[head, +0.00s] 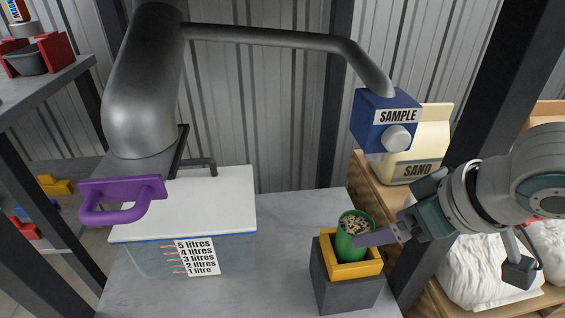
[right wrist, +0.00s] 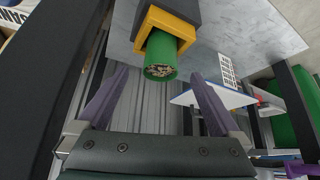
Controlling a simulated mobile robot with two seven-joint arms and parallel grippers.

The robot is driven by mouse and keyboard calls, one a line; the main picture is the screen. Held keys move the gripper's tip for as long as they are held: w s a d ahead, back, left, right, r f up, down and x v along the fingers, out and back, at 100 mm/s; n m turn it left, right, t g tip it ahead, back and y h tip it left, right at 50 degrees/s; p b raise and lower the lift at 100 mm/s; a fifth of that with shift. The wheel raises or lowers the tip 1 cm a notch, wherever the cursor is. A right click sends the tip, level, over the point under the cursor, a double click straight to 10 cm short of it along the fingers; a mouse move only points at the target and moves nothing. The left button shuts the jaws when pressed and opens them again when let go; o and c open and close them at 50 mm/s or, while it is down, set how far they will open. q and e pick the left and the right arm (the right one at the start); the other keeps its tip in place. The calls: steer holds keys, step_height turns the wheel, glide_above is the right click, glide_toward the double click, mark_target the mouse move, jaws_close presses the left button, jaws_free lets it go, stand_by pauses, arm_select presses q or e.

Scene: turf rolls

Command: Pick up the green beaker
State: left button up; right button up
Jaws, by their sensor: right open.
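The green beaker (head: 349,243) stands upright in a holder with a yellow top (head: 371,265) and a dark grey base. Its open mouth shows speckled, gravel-like contents (head: 355,225). My right gripper (head: 374,238) comes in from the right, with a purple finger at the beaker's right side; the head view does not tell whether they touch. In the right wrist view the open purple fingers (right wrist: 160,79) are spread wide, and the beaker (right wrist: 170,55) shows ahead between their tips, still in the yellow holder top (right wrist: 150,28). My left gripper is not in view.
A clear tank with a white lid (head: 205,195) and litre marks stands left on the grey table (head: 285,225). The blue SAMPLE box (head: 370,118) hangs above right, before a SAND carton (head: 425,145). Dark posts flank the table.

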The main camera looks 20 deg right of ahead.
mark_target(363, 229)
steer(key=shift+b+x, duration=0.4)
steer(key=shift+x, duration=0.75)
steer(key=b+x, duration=0.3)
steer(key=x, duration=0.2)
steer(key=shift+w+a, duration=0.15)
steer(key=shift+w, duration=0.2)
steer(key=c, duration=1.3)
steer(key=shift+c, duration=0.5)
steer(key=shift+r, duration=0.15)
